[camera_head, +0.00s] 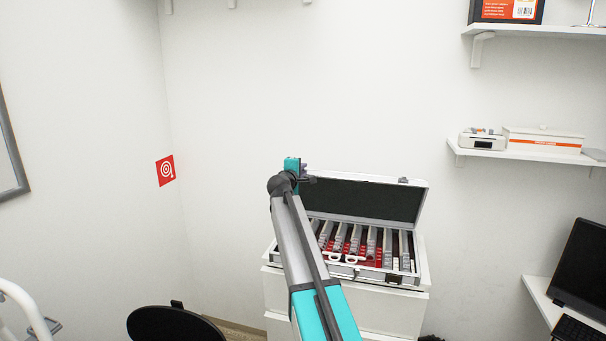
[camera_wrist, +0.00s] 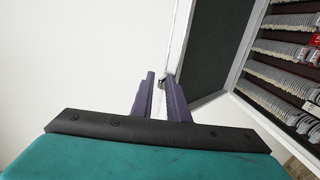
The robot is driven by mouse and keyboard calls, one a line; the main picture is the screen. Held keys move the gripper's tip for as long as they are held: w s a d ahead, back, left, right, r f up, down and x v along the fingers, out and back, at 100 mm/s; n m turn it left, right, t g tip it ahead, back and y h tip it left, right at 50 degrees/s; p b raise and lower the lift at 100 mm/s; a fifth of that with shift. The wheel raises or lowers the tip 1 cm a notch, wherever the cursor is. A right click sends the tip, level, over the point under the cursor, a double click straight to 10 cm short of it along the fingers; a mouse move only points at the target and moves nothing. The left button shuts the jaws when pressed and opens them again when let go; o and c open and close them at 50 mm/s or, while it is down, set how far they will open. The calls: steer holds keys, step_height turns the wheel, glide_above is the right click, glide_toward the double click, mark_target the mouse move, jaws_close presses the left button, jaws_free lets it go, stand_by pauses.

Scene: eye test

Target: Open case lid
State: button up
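The silver case (camera_head: 345,268) sits on a white cabinet. Its lid (camera_head: 365,197) stands raised, with the dark lining facing out. In the wrist view the lid (camera_wrist: 212,48) runs from upper right towards the fingertips. My gripper (camera_head: 303,172) is at the lid's upper left edge. In the wrist view my gripper (camera_wrist: 161,76) has its two purple fingers apart, with a small dark piece, perhaps a latch, between or just beyond the tips. Whether the fingers touch the lid is unclear. My arm hides the left part of the case.
Several rows of grey and red pieces (camera_wrist: 285,75) fill the case. The white cabinet (camera_head: 375,310) stands against the wall. A black chair (camera_head: 175,325) is at lower left. Shelves (camera_head: 530,153) and a laptop (camera_head: 582,270) are at right. The wall above the lid is clear.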

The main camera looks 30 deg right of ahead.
steer(key=shift+a+f, duration=0.1)
steer(key=shift+w+a, duration=0.2)
steer(key=shift+a, duration=0.15)
steer(key=s+a+r+p, duration=0.3)
steer(key=r, duration=0.3)
steer(key=s+a+r+p, duration=0.3)
steer(key=r, duration=0.4)
steer(key=shift+s, duration=0.35)
stand_by(2.3)
steer(key=shift+s+a, duration=0.1)
stand_by(0.7)
